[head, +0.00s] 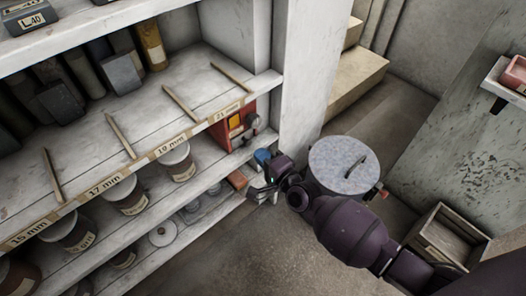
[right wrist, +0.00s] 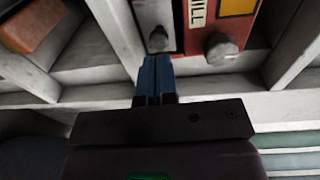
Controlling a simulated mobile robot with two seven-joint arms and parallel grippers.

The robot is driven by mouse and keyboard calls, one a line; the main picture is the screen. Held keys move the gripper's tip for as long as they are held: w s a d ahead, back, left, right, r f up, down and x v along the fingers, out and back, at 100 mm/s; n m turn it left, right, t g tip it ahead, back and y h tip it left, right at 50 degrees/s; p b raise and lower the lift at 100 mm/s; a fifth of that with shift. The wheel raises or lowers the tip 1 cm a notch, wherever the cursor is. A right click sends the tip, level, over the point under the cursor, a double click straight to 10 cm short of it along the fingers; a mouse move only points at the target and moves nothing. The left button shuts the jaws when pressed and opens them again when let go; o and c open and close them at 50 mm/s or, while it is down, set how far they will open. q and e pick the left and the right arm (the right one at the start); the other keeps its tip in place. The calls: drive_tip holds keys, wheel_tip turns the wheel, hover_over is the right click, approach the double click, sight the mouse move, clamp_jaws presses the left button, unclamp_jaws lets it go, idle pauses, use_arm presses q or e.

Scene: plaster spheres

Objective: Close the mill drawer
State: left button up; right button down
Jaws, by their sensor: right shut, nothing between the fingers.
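The mill (head: 236,124) is a red box with a yellow panel, at the right end of the shelf below the size labels. In the right wrist view the mill's red front (right wrist: 240,57) shows part of its lettering, a grey knob (right wrist: 222,48) and, to the left, a pale panel with a smaller knob (right wrist: 158,38). I cannot tell how far the drawer stands out. My right gripper (head: 262,156) is shut and empty, just in front of and below the mill. Its blue fingertips (right wrist: 154,62) point at the smaller knob; contact is unclear. My left gripper is out of view.
A shelf upright (head: 305,80) stands right of the mill. A round lidded drum (head: 350,165) is close to my right arm, with a wooden crate (head: 445,240) farther right. Labelled jars (head: 176,160) line the shelf left of the mill. Some floor (head: 270,245) is clear.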

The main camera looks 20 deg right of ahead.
use_arm(q)
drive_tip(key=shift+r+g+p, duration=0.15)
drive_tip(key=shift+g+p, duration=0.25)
drive_tip(key=shift+p, duration=0.4)
use_arm(e)
drive_tip(key=v, duration=1)
drive_tip(key=shift+f, duration=0.15)
drive_tip(key=shift+s+d, duration=0.1)
drive_tip(key=shift+s, duration=0.05)
